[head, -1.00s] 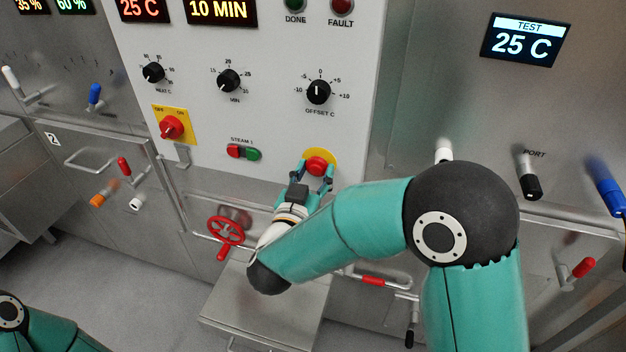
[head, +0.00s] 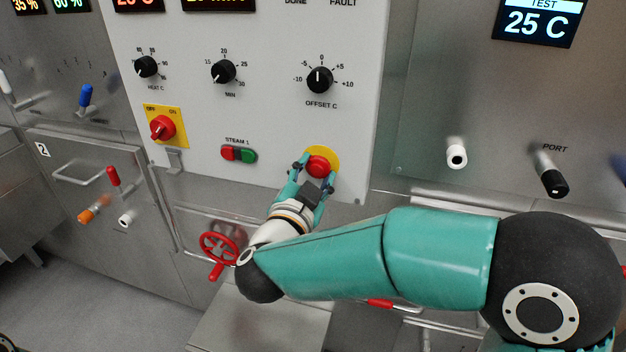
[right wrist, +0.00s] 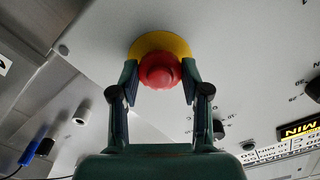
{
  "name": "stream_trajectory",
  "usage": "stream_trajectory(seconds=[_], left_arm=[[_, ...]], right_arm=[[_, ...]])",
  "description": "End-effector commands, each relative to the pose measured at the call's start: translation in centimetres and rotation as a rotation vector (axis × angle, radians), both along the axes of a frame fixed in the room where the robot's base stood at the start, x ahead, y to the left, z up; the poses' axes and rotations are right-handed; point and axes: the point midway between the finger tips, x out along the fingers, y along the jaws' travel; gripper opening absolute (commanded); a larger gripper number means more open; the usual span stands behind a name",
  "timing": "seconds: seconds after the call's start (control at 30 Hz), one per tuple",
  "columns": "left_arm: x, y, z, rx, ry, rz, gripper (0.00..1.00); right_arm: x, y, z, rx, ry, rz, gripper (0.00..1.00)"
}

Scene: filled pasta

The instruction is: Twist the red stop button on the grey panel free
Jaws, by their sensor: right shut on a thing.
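The red stop button (head: 318,166) sits on a round yellow plate (head: 331,155) low on the grey panel (head: 285,125). My right gripper (head: 314,172) reaches it from below, with one finger on each side of the red head. In the right wrist view the red button (right wrist: 160,71) lies between the two fingertips, in front of the yellow plate (right wrist: 142,46). The gripper is shut on the button. My left gripper is not in view.
The red and green STEAM 1 buttons (head: 238,154) are left of the stop button, below the black knobs (head: 320,80). A red handwheel (head: 219,247) is below left. A white port (head: 456,153) and black port handle (head: 552,178) stick out at right.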

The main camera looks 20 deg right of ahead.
Motion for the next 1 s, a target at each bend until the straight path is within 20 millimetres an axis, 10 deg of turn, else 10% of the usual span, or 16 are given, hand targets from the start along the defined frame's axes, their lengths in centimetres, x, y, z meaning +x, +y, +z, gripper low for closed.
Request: stream_trajectory(seconds=[0.37, 0.4, 0.57, 1.0], left_arm=[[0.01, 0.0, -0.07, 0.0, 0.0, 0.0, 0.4], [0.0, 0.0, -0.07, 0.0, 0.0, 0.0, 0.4], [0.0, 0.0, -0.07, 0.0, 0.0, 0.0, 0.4], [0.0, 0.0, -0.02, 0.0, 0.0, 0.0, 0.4]], right_arm=[[0.03, 0.02, -0.04, 0.007, -0.003, 0.001, 0.12], [0.03, 0.02, -0.04, 0.007, -0.003, 0.001, 0.48], [0.03, 0.03, -0.03, 0.006, -0.002, 0.001, 0.72], [-0.67, 0.65, 0.0, 0.007, -0.003, 0.003, 0.72]])
